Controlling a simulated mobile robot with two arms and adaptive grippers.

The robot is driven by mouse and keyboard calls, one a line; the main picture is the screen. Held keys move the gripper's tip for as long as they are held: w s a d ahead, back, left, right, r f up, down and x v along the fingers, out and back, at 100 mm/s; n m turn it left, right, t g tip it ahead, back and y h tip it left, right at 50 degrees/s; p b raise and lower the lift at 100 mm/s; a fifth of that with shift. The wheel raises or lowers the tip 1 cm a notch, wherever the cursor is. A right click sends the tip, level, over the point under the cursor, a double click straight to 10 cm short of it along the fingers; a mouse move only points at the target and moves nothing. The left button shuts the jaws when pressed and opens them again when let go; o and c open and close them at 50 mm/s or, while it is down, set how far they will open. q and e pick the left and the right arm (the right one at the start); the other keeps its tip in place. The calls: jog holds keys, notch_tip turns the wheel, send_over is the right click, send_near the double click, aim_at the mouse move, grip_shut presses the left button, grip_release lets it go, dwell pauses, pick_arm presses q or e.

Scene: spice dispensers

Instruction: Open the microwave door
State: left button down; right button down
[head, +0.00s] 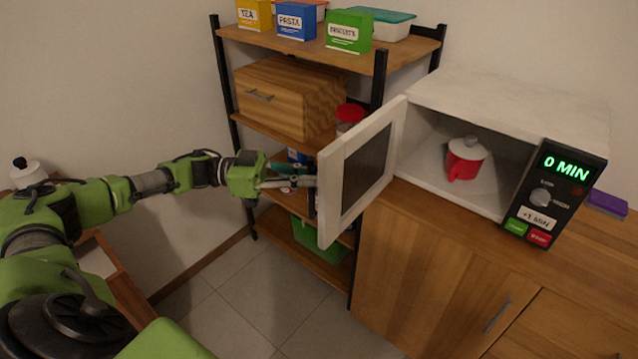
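The white microwave (520,98) sits on a wooden cabinet at the right. Its door (335,190) is swung wide open to the left, so the cavity is exposed. A red cup with a white top (465,158) stands inside the microwave. My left gripper (305,182) reaches in from the left, with its fingertips at the outer side of the door near its left edge. The door's handle is not visible, and I cannot tell whether the fingers are closed on anything. My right gripper is not in view.
A shelf rack (378,75) with boxes, a wooden drawer unit (285,95) and a red-lidded jar (350,115) stands behind the door, close to my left gripper. The wooden cabinet (420,260) is below the microwave. The tiled floor (250,295) is clear in front.

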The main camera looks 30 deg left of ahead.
pick_arm(q)
jog(key=shift+a, duration=0.1)
dwell(0.3)
jog(key=c, duration=2.1)
grip_release()
jog(key=shift+a, duration=0.1)
jog(key=v, duration=1.2)
